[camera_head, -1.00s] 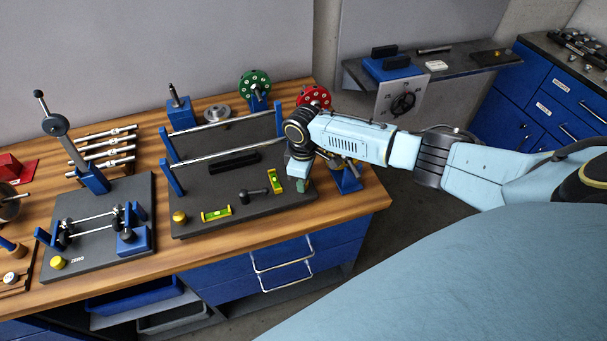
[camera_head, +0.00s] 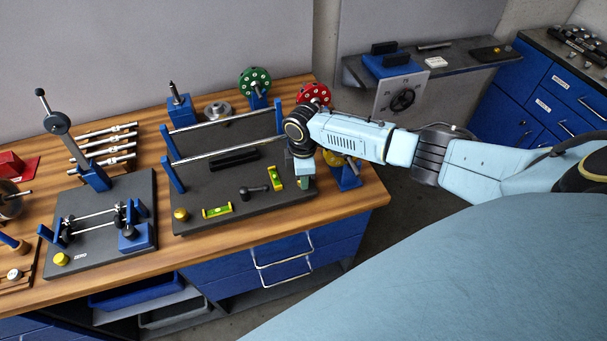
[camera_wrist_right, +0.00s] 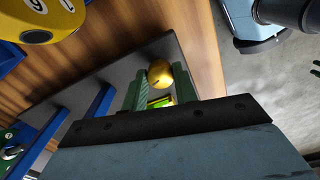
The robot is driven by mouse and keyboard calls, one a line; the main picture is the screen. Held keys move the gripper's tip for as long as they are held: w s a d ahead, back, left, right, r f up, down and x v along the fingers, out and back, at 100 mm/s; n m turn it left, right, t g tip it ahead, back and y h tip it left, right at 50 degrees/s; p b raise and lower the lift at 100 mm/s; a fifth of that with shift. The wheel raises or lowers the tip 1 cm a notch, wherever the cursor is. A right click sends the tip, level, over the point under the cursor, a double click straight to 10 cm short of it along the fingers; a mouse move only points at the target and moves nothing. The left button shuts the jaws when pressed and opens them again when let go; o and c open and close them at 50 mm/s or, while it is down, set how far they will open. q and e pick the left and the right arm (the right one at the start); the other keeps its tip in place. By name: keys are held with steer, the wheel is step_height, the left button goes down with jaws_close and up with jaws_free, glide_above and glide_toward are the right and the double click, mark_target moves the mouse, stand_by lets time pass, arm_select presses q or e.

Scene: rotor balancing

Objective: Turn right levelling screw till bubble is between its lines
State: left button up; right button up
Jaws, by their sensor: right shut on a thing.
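The dark grey balancing stand (camera_head: 240,209) with its two rails is on the wooden bench. My right gripper (camera_head: 303,183) points down at the stand's front right corner and covers the right levelling screw in the head view. In the right wrist view my gripper (camera_wrist_right: 159,82) is shut on the yellow right levelling screw (camera_wrist_right: 159,72), a round knob between the green fingertips. A yellow-green vial (camera_head: 217,210) lies along the stand's front edge; another vial (camera_head: 276,178) lies crosswise near my gripper. Their bubbles are too small to read. My left gripper is not in view.
The yellow left levelling screw (camera_head: 181,214) is at the stand's front left. A black handled part (camera_head: 255,191) lies between the vials. Red (camera_head: 314,93) and green (camera_head: 254,80) discs stand behind. A second fixture (camera_head: 100,235) is to the left.

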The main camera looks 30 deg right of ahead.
steer(key=shift+w+r, duration=0.15)
steer(key=o, duration=1)
steer(key=shift+c, duration=0.2)
step_height(320, 180, up, 13)
steer(key=shift+r, duration=0.15)
steer(key=shift+a, duration=0.1)
